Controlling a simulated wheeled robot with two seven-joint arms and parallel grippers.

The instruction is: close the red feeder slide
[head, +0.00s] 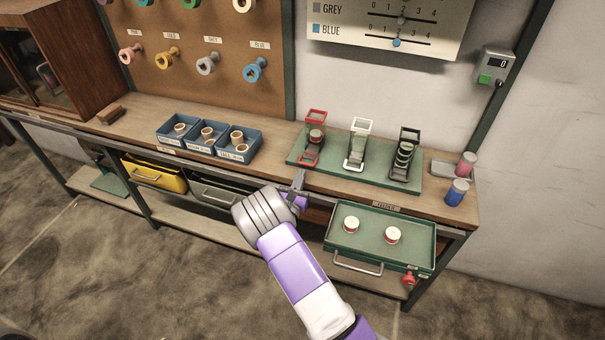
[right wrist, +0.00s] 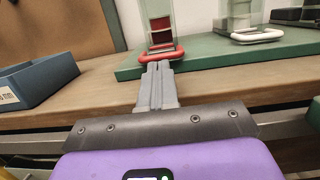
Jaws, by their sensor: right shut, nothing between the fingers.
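The red feeder (head: 316,117) stands at the left end of a green board, with a red-topped stack inside its frame. Its red slide loop (head: 308,162) lies low at the front; in the right wrist view the loop (right wrist: 162,54) sticks out at the board's front edge. My right gripper (head: 299,180) is shut and empty, just in front of the loop. In the right wrist view its fingertips (right wrist: 157,68) meet the loop's front edge in the picture; I cannot tell whether they touch. My left gripper is not in view.
White (head: 357,145) and black (head: 405,155) feeders stand right of the red one on the green board (head: 335,166). Blue bins (head: 206,147) are to the left. An open green drawer (head: 370,235) with two white-and-red rolls juts out below the bench. Pink and blue jars (head: 457,192) stand far right.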

